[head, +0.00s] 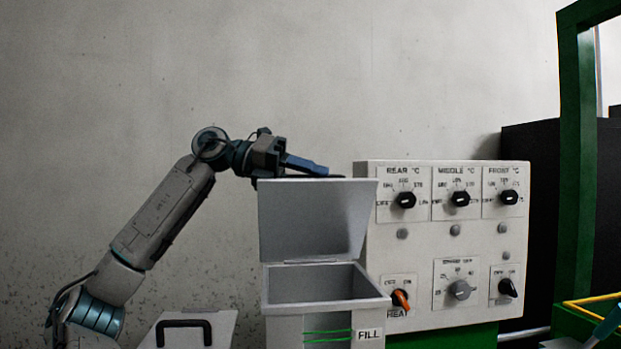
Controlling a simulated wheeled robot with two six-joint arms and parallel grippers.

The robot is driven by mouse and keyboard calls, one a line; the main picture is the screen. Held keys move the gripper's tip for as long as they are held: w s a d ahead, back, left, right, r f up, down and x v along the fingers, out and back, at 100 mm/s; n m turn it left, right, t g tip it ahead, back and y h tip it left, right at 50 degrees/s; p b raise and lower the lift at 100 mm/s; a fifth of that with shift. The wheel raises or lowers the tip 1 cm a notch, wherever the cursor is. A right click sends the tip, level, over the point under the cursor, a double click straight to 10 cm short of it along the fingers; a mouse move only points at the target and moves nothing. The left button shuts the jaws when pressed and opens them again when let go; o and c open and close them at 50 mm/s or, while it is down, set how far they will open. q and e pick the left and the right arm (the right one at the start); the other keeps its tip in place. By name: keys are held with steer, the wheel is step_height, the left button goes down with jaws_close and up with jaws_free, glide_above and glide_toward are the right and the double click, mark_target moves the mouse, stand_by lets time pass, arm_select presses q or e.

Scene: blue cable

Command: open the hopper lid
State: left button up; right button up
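The grey hopper (325,284) stands in the middle of the head view, with a FILL label and green stripes on its front. Its lid (312,222) stands raised, close to upright, at the rear of the opening, and the box mouth is uncovered. My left gripper (316,170) is at the top edge of the lid, its blue fingers pointing right. I cannot tell whether it touches the lid, or how far apart the fingers are. A blue tip (608,322) at the lower right edge looks like part of my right gripper; the remainder is out of frame.
A white control panel (430,245) with several knobs stands right of the hopper, on a green base. A light box with a black handle (184,327) is at the lower left. A green post (576,160) rises at the right. The wall behind is bare.

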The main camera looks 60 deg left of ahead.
arm_select(q)
jaws_close()
steer(key=shift+w+a+r, duration=0.15)
steer(key=shift+a+r, duration=0.05)
steer(key=shift+a, duration=0.1)
steer(key=w+a+n+h+p, duration=0.2)
steer(key=w+a+n+p, duration=0.2)
steer(key=a, duration=0.4)
steer(key=shift+w+a+r+n+t+h, duration=0.2)
steer(key=shift+r+n+t+h, duration=0.1)
steer(key=shift+n, duration=0.2)
arm_select(e)
steer(key=s+d+f, duration=0.1)
steer(key=s+f, duration=0.6)
steer(key=s, duration=0.3)
steer(key=shift+s+d, duration=0.1)
arm_select(q)
steer(key=shift+o, duration=0.2)
jaws_free()
